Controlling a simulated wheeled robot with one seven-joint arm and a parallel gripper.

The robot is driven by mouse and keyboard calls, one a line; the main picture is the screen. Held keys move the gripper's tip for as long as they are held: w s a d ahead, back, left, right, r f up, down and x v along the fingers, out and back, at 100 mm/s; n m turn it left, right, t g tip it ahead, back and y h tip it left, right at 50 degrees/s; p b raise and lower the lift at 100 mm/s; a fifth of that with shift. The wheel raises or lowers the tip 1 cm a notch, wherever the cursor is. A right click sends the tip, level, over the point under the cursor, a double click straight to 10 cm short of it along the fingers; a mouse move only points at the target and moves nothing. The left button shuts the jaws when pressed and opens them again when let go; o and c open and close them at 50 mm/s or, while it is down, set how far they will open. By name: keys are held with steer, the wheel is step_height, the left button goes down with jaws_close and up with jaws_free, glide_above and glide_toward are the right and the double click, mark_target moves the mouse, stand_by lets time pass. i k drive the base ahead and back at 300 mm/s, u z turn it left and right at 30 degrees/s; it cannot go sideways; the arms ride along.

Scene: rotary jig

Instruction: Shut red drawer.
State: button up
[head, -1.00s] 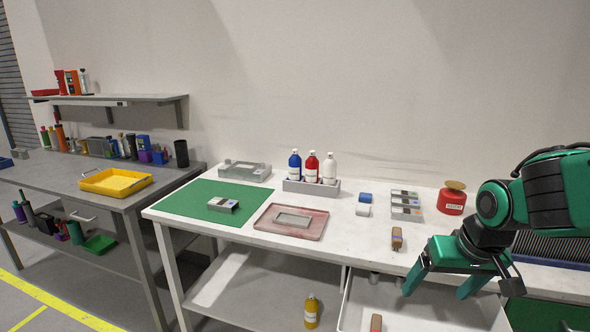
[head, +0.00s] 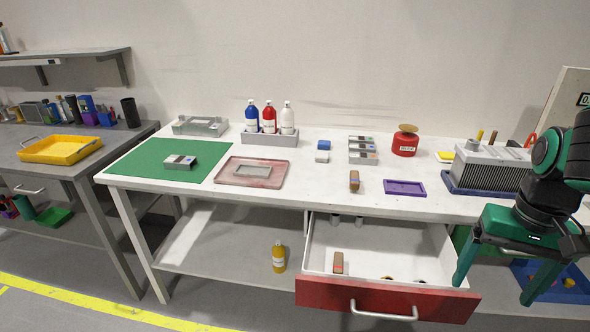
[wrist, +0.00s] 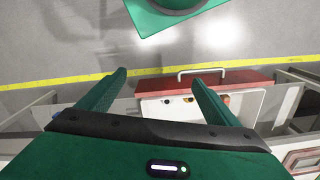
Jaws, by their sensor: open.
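The red drawer (head: 340,296) hangs under the white table and is pulled well out, with its white inside showing. Its silver bar handle (head: 384,314) is on the red front. A wooden-handled item and some small things lie inside the drawer. In the wrist view the red front (wrist: 225,79) and its handle (wrist: 203,72) show beyond my fingers. My gripper (head: 492,292) is open and empty, to the right of the drawer front in the head view, fingers pointing down. It also shows in the wrist view (wrist: 158,80). I see no contact with the drawer.
The white table (head: 330,190) carries a green mat (head: 135,160), bottles, a red canister (head: 405,142) and a purple tray (head: 405,188). A yellow bottle (head: 279,257) stands on the lower shelf. A blue bin (head: 570,284) is beyond my gripper. Floor before the drawer looks clear.

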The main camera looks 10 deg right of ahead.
mark_target(407, 252)
steer(key=u, duration=1.05)
steer(key=k, duration=1.65)
steer(key=z, duration=1.05)
steer(key=i, duration=1)
steer(key=u, duration=0.05)
